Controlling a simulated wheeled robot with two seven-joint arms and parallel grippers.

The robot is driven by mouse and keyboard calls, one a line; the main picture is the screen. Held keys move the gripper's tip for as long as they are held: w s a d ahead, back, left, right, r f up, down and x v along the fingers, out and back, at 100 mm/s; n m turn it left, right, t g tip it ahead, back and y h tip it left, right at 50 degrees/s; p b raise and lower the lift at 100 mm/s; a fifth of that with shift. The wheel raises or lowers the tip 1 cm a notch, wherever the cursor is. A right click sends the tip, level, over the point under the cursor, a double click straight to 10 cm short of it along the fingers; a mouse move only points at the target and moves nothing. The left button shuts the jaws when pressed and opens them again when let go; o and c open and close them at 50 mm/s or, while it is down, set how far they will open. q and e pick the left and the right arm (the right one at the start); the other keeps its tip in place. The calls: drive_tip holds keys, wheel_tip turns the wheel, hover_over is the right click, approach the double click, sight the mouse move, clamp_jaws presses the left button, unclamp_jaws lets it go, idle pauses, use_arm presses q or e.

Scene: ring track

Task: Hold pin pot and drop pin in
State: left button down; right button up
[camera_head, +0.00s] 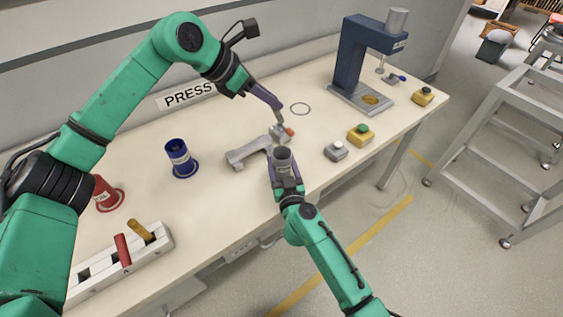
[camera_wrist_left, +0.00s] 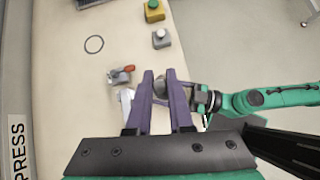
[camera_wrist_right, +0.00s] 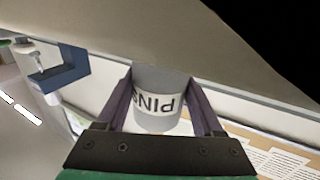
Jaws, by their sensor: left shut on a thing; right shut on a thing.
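The grey pin pot (camera_head: 283,166) has a white label and stands upright, mouth up, in my right gripper (camera_head: 284,180). In the right wrist view, the pot (camera_wrist_right: 158,108) with its "PINS" label sits between the fingers. My left gripper (camera_head: 281,119) points down over the table, above and behind the pot and close to a small metal clamp (camera_head: 279,134). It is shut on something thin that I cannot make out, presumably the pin. In the left wrist view, my left fingers (camera_wrist_left: 160,75) partly cover the pot.
A grey fixture (camera_head: 247,153) lies beside the pot. A blue pot (camera_head: 181,160), a red pot (camera_head: 107,198) and a handle rack (camera_head: 125,263) are to the left. A blue press (camera_head: 352,62), a green-button box (camera_head: 360,133) and a grey button box (camera_head: 336,151) are to the right.

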use_arm(q)
drive_tip(key=shift+f, duration=5.9)
drive_tip(key=c, duration=0.7)
unclamp_jaws()
drive_tip(key=shift+c, duration=0.2)
drive_tip(key=v, duration=1.2)
